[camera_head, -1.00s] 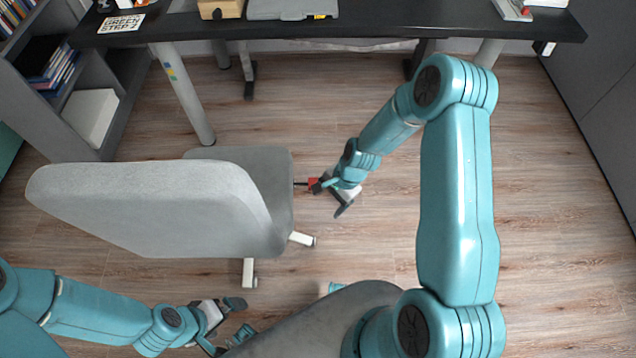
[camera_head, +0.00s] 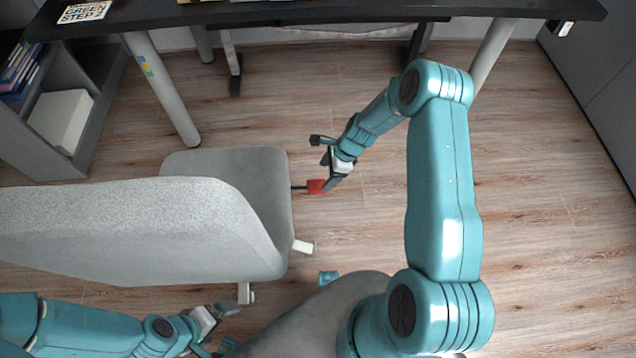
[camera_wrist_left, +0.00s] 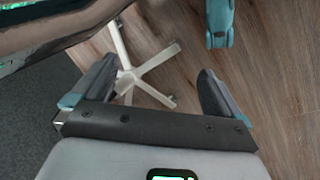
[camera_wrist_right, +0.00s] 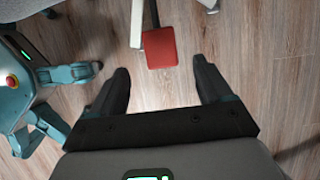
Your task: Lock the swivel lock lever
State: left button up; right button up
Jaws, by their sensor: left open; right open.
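The swivel lock lever is a red paddle (camera_head: 316,187) on a dark rod. It sticks out from the right side of the grey chair's seat (camera_head: 228,180). In the right wrist view the red paddle (camera_wrist_right: 160,47) lies ahead of the fingertips, nearly centred between them and apart from them. My right gripper (camera_head: 328,160) is open and empty, close beside the lever's right end. My left gripper (camera_head: 230,325) is open and empty at the lower left, below the chair. The left wrist view shows its open fingers (camera_wrist_left: 150,85) with the white chair base (camera_wrist_left: 135,75) beyond.
The chair's large backrest (camera_head: 130,225) fills the left middle. A black desk (camera_head: 330,12) with grey legs stands along the back, and a grey shelf (camera_head: 90,110) stands at the left. The wooden floor right of my right arm is clear.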

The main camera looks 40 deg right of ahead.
aim_at(317, 185)
jog(key=b+x, duration=0.1)
jog(key=x, duration=0.5)
jog(key=shift+a+f, duration=0.15)
jog(key=shift+w, duration=0.1)
